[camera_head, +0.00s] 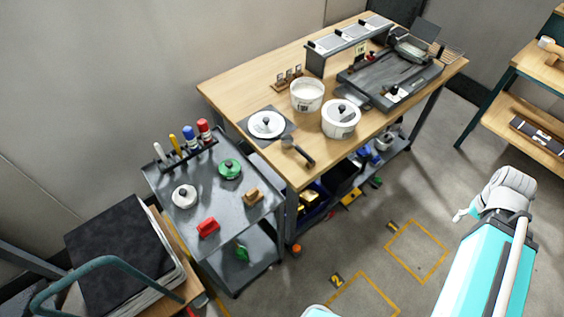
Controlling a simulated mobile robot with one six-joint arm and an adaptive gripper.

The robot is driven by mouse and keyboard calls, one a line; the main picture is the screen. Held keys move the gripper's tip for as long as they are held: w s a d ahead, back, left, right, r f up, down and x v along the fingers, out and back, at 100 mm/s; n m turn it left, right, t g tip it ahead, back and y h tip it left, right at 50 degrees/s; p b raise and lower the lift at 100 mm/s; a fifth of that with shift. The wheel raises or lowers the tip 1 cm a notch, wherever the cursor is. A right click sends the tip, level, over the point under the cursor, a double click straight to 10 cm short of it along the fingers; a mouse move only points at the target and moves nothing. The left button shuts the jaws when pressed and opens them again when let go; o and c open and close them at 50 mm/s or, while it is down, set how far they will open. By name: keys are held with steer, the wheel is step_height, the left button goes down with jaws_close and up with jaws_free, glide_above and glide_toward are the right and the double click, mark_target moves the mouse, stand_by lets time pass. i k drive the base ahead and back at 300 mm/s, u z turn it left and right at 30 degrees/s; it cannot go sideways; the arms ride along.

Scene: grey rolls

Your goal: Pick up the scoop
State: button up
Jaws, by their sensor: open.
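A dark, long-handled tool that looks like the scoop (299,151) lies on the wooden table (240,82) near its front edge. Its small head points to the upper left and its thick handle to the lower right. It lies between a white lidded pot (341,122) and a round white lid (266,125) on a dark square plate. Its exact shape is too small to tell. My teal body and part of my grey arm show at the lower right, well apart from the table. I cannot make out my gripper's fingers in this view.
A white tub (307,98) and a black cooking station (391,76) stand farther back on the table. A grey cart (226,203) with lids and markers stands at the left. A dark-topped stack (118,250) is at the lower left. Marked floor (390,225) is open in front.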

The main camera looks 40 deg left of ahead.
mark_target(287, 140)
steer(key=k, duration=1.5)
steer(key=u, duration=1.4)
steer(key=i, duration=1)
steer(key=z, duration=0.1)
